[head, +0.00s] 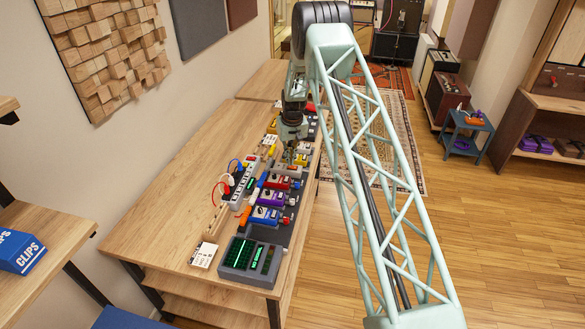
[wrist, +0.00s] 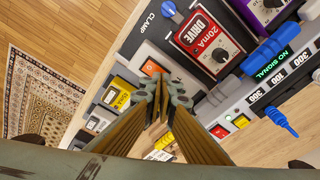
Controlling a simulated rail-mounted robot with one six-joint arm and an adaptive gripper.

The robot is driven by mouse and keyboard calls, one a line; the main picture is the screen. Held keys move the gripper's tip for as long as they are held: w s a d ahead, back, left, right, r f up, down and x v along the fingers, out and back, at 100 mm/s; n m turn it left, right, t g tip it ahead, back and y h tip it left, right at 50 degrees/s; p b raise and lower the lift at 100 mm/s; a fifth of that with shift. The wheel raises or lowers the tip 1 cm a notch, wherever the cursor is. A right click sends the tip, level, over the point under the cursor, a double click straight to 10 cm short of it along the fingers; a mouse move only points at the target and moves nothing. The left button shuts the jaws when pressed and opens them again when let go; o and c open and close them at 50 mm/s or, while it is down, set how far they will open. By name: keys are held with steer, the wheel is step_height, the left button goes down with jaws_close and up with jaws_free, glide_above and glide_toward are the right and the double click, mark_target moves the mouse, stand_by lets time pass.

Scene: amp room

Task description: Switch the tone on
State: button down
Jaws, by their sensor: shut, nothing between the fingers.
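My gripper (head: 291,152) is shut and empty, low over the row of pedals on the bench. In the wrist view its fingers (wrist: 163,88) hang beside a light grey box with an orange square part (wrist: 152,68); I cannot tell whether they touch it. A red pedal marked "DRIVE 20mA" (wrist: 207,43) lies right of the fingertips; in the head view the red pedal (head: 277,183) is just below the gripper. Yellow labelled parts (wrist: 119,94) lie left of the fingers. I cannot read a tone label; the fingers hide part of the row.
A purple pedal (head: 268,197), blue pedal (head: 264,215) and green-screened box (head: 250,258) line the bench's near end. A white socket strip (head: 243,185) with plugs and cables runs left of them. The wooden bench top (head: 170,205) is bare at left.

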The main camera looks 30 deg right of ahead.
steer(key=shift+f+b, duration=0.55)
steer(key=shift+f, duration=0.3)
stand_by(1.1)
steer(key=shift+r, duration=0.15)
steer(key=shift+r+p, duration=0.3)
steer(key=shift+r, duration=3.05)
